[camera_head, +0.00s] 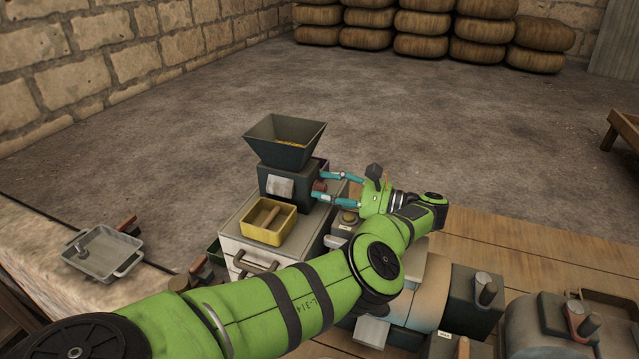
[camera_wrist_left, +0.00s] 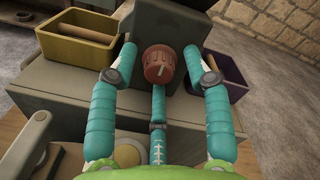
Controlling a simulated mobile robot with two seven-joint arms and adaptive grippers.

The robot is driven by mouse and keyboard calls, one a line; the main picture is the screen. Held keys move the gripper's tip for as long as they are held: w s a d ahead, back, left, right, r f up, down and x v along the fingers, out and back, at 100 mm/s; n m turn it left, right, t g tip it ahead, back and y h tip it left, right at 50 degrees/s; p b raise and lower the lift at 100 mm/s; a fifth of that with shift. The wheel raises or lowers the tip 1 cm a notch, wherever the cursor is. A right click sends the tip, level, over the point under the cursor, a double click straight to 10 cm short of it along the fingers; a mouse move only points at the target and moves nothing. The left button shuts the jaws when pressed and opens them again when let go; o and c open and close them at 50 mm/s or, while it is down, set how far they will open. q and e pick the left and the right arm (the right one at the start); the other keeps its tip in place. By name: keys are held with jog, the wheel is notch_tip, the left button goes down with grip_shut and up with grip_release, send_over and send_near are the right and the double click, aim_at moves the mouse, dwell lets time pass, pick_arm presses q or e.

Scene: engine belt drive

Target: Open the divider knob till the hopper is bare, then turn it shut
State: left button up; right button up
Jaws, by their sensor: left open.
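The divider, a dark box with a flared hopper (camera_head: 280,140) on top, stands on a cabinet; some orange-yellow grain shows inside the hopper. The red-brown divider knob (camera_wrist_left: 158,65) with a pale pointer line is on the divider's side, and shows small in the head view (camera_head: 319,186). My left gripper (camera_head: 328,187) is open at the knob. In the left wrist view its teal fingers (camera_wrist_left: 160,80) spread around the knob, with gaps visible at the sides; contact cannot be told. My right gripper is not in view.
A yellow bin (camera_head: 268,222) with a wooden piece in it sits before the divider. A purple bin (camera_wrist_left: 218,78) stands on the other side. A grey tray (camera_head: 102,252) lies at left. Machinery (camera_head: 430,290) stands close at right.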

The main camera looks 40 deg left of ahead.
pick_arm(q)
jog(key=shift+d, duration=0.2)
jog(key=shift+d+r, duration=0.1)
jog(key=shift+d, duration=0.2)
jog(key=c, duration=0.9)
jog(key=shift+w+a, duration=0.1)
grip_shut()
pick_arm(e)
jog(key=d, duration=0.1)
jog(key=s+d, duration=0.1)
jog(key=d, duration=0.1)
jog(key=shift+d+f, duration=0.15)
pick_arm(q)
jog(key=shift+a+m, duration=0.1)
jog(key=shift+m, duration=0.5)
jog(key=m, duration=0.5)
jog(key=shift+r, duration=0.15)
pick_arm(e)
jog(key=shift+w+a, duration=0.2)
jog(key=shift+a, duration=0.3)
pick_arm(q)
jog(key=shift+m, duration=0.4)
